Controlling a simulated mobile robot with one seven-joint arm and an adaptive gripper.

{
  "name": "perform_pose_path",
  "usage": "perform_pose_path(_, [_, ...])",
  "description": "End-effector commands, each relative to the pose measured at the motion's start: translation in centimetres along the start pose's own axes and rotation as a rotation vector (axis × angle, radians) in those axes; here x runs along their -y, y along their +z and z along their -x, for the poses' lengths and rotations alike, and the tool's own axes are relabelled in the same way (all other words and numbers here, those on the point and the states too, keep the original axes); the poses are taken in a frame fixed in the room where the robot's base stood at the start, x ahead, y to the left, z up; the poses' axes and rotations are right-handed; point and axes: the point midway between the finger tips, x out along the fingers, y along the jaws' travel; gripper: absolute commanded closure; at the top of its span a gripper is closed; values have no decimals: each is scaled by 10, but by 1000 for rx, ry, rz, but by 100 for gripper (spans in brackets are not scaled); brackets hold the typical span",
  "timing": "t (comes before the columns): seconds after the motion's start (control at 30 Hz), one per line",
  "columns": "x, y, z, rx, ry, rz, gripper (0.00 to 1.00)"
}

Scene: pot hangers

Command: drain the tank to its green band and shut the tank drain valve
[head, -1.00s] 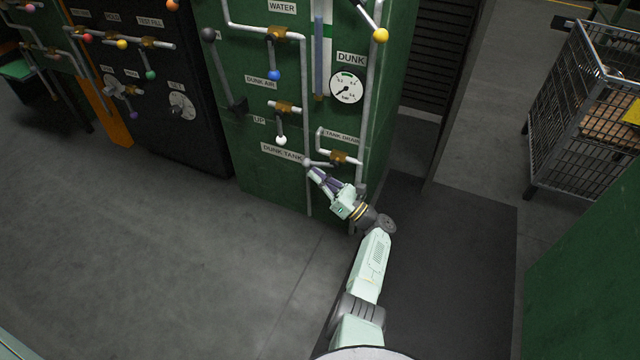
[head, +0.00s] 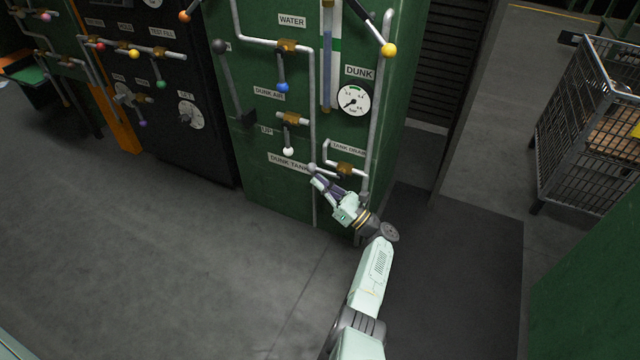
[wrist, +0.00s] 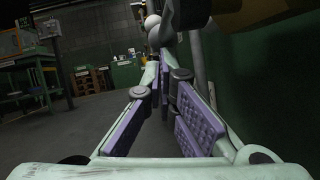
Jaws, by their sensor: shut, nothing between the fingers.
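The tank drain valve (head: 344,168) is a brass body on a pipe low on the green cabinet. Its lever points left, roughly along the pipe, to a pale grey knob (head: 311,168). My gripper (head: 316,180) is shut and empty, its purple-padded fingertips just below the knob; contact is unclear. In the wrist view, the fingertips (wrist: 166,70) converge below pale round knobs at the top. The sight tube (head: 327,70) holds blue liquid. A green band (head: 336,45) crosses its white backing; the liquid's top appears near or slightly above it, too small to be certain.
The DUNK gauge (head: 353,100) is right of the tube. A white-knobbed lever (head: 288,151), a blue-knobbed lever (head: 282,87) and a yellow-knobbed lever (head: 389,49) are nearby. A vertical pipe (head: 374,110) runs close right. A wire cart (head: 590,125) stands at right; the left floor is clear.

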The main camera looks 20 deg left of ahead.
Motion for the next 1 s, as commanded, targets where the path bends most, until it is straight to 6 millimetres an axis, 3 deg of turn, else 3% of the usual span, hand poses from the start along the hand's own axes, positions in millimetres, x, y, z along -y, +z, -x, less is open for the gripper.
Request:
perform_pose_path(0.27, [1,0,17,0,-3,-1,100])
perform_pose_path(0.7, [1,0,103,1,-4,-1,100])
perform_pose_path(1.0, [0,0,120,0,0,1,100])
